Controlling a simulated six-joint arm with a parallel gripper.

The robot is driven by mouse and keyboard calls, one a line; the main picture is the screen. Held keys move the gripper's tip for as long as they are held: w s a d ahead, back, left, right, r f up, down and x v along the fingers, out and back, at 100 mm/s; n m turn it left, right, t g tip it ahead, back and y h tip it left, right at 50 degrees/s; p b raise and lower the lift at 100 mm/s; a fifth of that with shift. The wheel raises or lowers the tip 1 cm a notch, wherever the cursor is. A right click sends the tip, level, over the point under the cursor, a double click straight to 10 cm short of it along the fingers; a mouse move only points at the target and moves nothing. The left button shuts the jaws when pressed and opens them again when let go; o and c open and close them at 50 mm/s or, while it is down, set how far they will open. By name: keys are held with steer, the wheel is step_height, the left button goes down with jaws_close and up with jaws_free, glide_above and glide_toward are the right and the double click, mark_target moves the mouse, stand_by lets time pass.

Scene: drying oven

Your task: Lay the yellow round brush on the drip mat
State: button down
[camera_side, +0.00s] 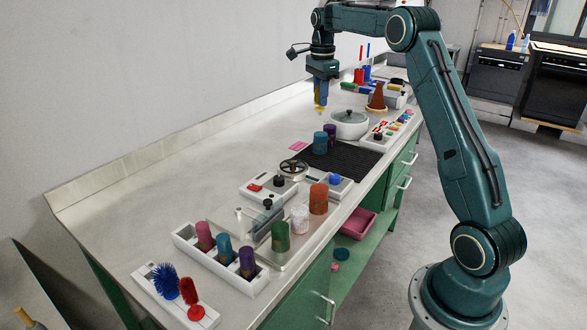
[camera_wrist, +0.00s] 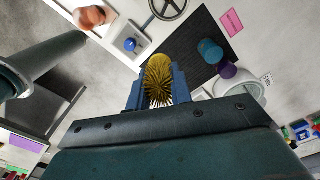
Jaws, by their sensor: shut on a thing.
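My gripper (camera_side: 320,92) is above the bench in the side view, pointing down. It is shut on the yellow round brush (camera_wrist: 160,76), whose bristles show between the blue fingers in the wrist view. In the side view only a small yellow part of the brush (camera_side: 320,108) shows below the fingers. The drip mat (camera_side: 347,167) is a dark ribbed sheet on the bench, below and in front of the gripper in the side view. A teal cylinder (camera_side: 320,143) and a purple cylinder (camera_side: 330,131) stand at its far left edge. The brush is apart from the mat.
A white lidded pot (camera_side: 349,123) stands just beyond the mat. A handwheel unit (camera_side: 293,168), a blue-button box (camera_side: 338,184) and an orange cylinder (camera_side: 318,198) stand on the near side. A pink card (camera_side: 298,146) lies left of the mat. Much of the mat's middle is bare.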

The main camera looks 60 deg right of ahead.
steer(key=s+d+m, duration=0.3)
steer(key=s+d, duration=0.4)
steer(key=d, duration=0.4)
glide_above(351, 166)
step_height(351, 166, down, 16)
steer(key=shift+s+a, duration=0.1)
steer(key=shift+f, duration=2.05)
steer(key=shift+f, duration=0.1)
steer(key=c, duration=1.3)
jaws_free()
steer(key=shift+o, duration=0.2)
